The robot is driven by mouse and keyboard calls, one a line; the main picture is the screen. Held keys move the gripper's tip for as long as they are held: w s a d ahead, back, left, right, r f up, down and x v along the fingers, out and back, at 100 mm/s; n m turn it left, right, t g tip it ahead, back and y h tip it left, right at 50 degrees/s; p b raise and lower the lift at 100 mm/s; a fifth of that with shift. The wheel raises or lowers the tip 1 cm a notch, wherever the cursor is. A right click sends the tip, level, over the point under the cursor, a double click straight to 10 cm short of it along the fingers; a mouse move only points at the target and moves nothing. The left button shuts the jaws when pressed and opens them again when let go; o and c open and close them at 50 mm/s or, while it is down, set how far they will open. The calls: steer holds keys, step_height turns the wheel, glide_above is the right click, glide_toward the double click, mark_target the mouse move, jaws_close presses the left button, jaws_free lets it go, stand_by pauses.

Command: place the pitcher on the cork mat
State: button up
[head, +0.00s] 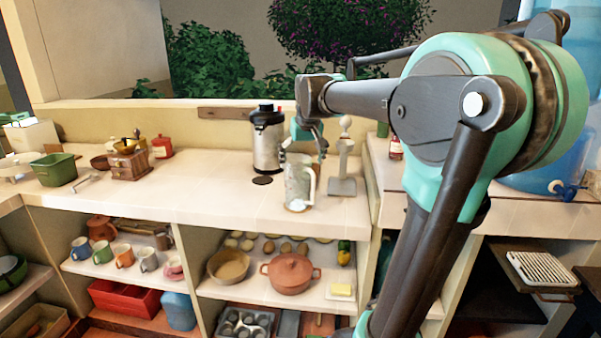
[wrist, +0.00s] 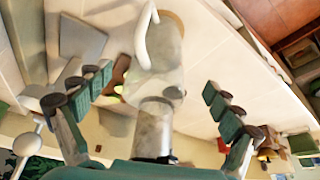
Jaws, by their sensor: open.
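The pitcher (head: 298,184) is clear and glassy, with a pale handle on its right. My gripper (head: 304,143) is at the pitcher's top in the head view; the wrist view shows my gripper (wrist: 158,82) open, with no finger clearly touching the pitcher. A flat dark brown round disc (head: 262,180) lies left of the pitcher; I cannot tell whether it is the cork mat.
A steel airpot (head: 267,140) stands behind the disc. A grey press-like stand (head: 342,170) with a white knob is close on the pitcher's right. A wooden grinder (head: 130,164) is farther left. The counter between grinder and disc is clear.

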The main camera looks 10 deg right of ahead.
steer(key=shift+s+r, duration=0.25)
steer(key=shift+r, duration=0.3)
steer(key=s+d+f, duration=0.1)
steer(key=s+f, duration=1.1)
steer(key=f, duration=0.2)
steer(key=s+d+f+m, duration=0.1)
steer(key=s+d+f, duration=0.1)
steer(key=s+f, duration=1)
steer(key=shift+d+f, duration=0.3)
steer(key=shift+f, duration=0.65)
steer(key=shift+s, duration=0.1)
